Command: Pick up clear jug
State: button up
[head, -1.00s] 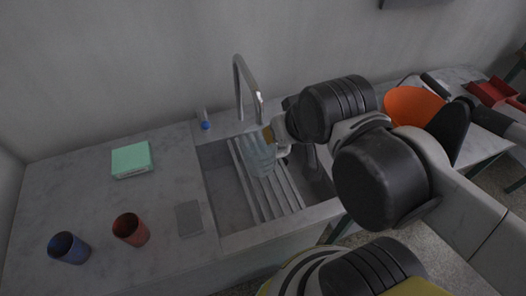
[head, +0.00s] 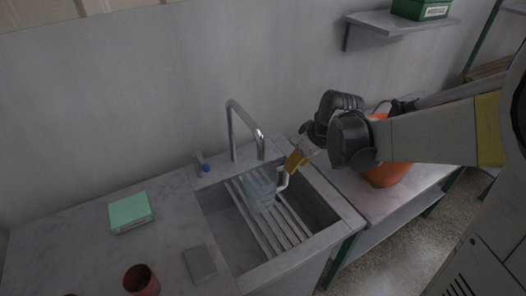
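The clear jug (head: 261,192) stands in the sink, on the slatted rack (head: 272,226). Its pale handle (head: 283,180) is on its right side. My gripper (head: 294,162) is just above and to the right of the jug, close to the handle, with a yellow-orange part showing. Its fingertips are small and partly hidden, so I cannot tell whether they are open or touch the handle.
The tap (head: 240,130) arches over the sink behind the jug. The counter holds a green box (head: 130,212), a grey block (head: 200,263) and a red cup (head: 141,281). An orange container (head: 387,174) is behind my arm at right.

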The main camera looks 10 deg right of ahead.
jog(key=b, duration=0.2)
send_over(285, 185)
jog(key=d, duration=0.2)
notch_tip(285, 185, down, 6)
jog(key=f+b, duration=0.1)
jog(key=f, duration=0.1)
jog(key=a+f+b, duration=0.1)
jog(key=f+b, duration=0.1)
jog(key=shift+w+a+f, duration=0.3)
jog(key=shift+w+f, duration=0.1)
jog(key=shift+f, duration=0.15)
jog(key=shift+r, duration=0.1)
grip_shut()
